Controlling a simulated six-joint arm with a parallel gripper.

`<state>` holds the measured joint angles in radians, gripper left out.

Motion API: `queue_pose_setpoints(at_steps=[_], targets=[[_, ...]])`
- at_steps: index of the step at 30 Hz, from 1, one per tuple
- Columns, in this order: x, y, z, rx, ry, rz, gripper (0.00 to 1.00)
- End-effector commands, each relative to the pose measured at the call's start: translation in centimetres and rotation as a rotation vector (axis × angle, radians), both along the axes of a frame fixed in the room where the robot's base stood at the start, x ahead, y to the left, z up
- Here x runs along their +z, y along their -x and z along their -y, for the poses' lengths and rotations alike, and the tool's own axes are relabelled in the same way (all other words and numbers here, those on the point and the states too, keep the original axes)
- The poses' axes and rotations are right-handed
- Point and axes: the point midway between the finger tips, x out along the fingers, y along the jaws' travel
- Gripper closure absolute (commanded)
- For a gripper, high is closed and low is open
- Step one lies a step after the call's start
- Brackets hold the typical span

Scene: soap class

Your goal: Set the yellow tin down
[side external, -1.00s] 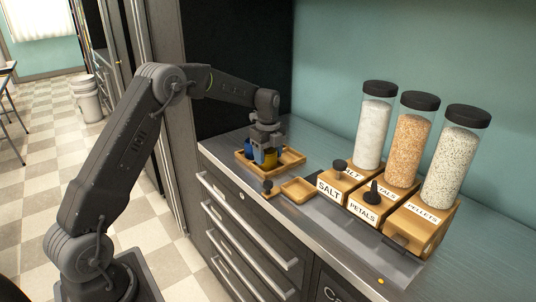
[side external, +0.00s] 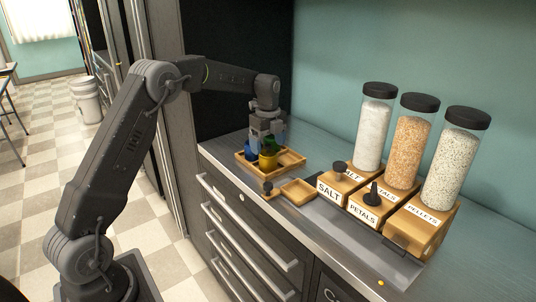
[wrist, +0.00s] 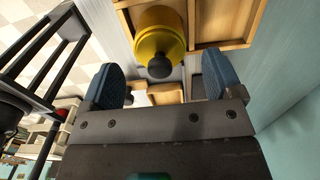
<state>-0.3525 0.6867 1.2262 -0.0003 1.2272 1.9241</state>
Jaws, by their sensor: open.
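The yellow tin (side external: 267,162) stands in the front part of a wooden divided tray (side external: 291,163) at the far end of the counter. In the wrist view the yellow tin (wrist: 160,36) shows its dark round knob, beyond my fingertips and apart from them. My gripper (side external: 265,143) is just above the tin, pointing down. In the wrist view my gripper (wrist: 160,86) has its two blue fingers wide apart with nothing between them.
A small empty wooden tray (side external: 298,189) and a dark-knobbed item (side external: 268,188) sit nearer along the counter. Wooden dispensers labelled SALT (side external: 329,189), PETALS (side external: 366,207) and PELLETS (side external: 421,224) carry tall jars to the right. The tray's right-hand compartments look empty.

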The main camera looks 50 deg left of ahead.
Motion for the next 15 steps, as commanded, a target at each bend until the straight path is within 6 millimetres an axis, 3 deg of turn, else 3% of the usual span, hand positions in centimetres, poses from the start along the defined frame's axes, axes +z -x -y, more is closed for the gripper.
queue_pose_setpoints(at_steps=[6,15], targets=[[4.6,0.0,0.0,0.0,-0.001,0.003,0.15],[7.8,0.2,0.3,0.013,-0.002,0.005,0.15]])
